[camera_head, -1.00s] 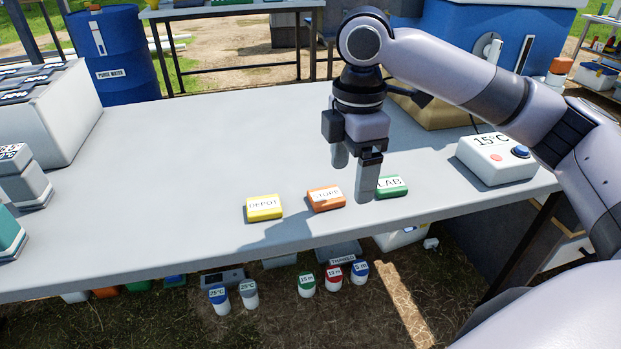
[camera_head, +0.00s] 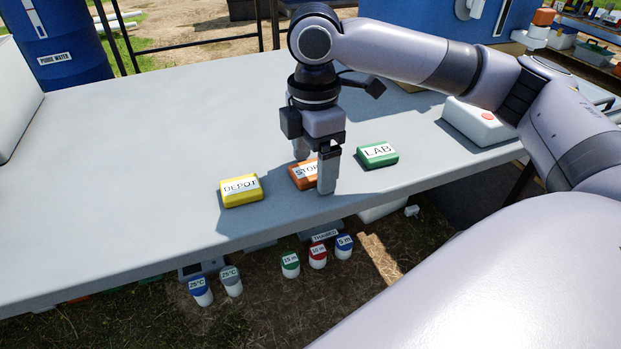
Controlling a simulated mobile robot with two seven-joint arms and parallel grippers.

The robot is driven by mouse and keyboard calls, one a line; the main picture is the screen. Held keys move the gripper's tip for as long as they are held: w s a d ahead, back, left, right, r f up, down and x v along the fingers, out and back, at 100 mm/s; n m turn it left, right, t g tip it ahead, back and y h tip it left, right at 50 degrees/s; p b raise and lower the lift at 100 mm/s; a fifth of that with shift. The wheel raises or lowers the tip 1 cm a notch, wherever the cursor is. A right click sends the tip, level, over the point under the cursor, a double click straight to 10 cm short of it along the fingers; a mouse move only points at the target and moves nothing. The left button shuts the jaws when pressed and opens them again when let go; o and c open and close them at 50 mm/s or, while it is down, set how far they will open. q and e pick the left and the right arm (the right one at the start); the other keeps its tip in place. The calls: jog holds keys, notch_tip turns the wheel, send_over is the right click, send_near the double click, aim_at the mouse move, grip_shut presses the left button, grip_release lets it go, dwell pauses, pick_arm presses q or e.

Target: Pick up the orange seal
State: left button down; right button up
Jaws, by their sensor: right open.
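The orange seal (camera_head: 304,174) is a small block with a white label, partly hidden, reading something like "STOR". It lies on the grey table (camera_head: 150,150) near its front edge, between a yellow seal (camera_head: 241,191) marked DEPOT and a green seal (camera_head: 377,155) marked LAB. My right gripper (camera_head: 314,174) points down at the orange seal. Its fingers are open, one on the near right side and one behind, with the near finger covering part of the seal. Whether the fingers touch the seal, I cannot tell. My left gripper is not in view.
A white box (camera_head: 480,122) with a red button stands at the right of the table. Below the front edge are several small labelled containers, including a red-topped one (camera_head: 317,256). A blue drum (camera_head: 62,45) stands behind at the left.

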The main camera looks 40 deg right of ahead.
jog(key=c, duration=1.1)
